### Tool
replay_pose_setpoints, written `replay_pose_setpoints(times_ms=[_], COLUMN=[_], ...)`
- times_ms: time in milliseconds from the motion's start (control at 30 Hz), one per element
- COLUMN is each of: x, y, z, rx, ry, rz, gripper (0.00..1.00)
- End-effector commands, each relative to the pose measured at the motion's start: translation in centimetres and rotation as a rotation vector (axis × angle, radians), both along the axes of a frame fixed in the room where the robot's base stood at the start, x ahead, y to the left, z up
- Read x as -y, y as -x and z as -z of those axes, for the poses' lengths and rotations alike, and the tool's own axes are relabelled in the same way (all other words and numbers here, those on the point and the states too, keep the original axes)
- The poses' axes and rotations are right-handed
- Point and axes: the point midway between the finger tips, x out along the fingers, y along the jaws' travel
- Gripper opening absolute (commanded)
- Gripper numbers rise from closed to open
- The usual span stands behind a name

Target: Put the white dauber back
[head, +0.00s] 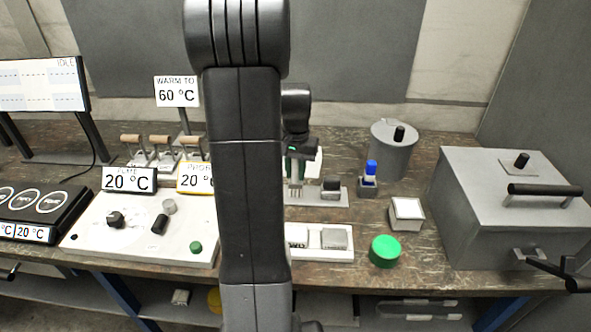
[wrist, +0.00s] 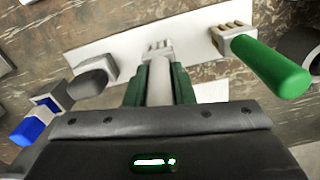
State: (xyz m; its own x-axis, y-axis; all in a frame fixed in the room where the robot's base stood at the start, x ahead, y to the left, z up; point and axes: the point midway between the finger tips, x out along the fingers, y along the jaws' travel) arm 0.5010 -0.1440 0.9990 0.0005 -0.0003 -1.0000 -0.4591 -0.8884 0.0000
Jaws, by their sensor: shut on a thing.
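My gripper (head: 296,165) is shut on the white dauber (wrist: 160,82), a pale cylinder between the two green fingers in the wrist view. Its pronged, comb-like light end points away from the gripper, over a long pale base plate (wrist: 120,52). That plate also shows in the head view (head: 310,199). I cannot tell whether the prongs touch the plate. A grey block with a dark rounded top (wrist: 93,80) stands on the plate's other end.
A white-topped box (head: 406,212), green round knob (head: 385,251) and large grey box (head: 510,205) are farther right. A control panel (head: 140,228) is left.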

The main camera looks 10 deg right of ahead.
Motion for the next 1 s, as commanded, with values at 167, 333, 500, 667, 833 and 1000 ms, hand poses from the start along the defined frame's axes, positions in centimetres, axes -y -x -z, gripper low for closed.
replay_pose_setpoints(times_ms=[167,333,500,667,833,1000], x=[0.0,0.0,0.0,0.0,0.0,0.0], y=[0.0,0.0,0.0,-0.1,-0.1,-0.1], z=[0.1,0.1,-0.5,-3.0,-6.8,-10.0], rx=[0.000,0.000,0.001,0.005,0.006,0.003], ry=[0.000,0.000,0.000,0.001,0.001,0.000], rz=[0.000,0.000,0.000,0.000,0.000,0.000], gripper=[0.44,0.44,0.44,0.44,0.44,0.44])
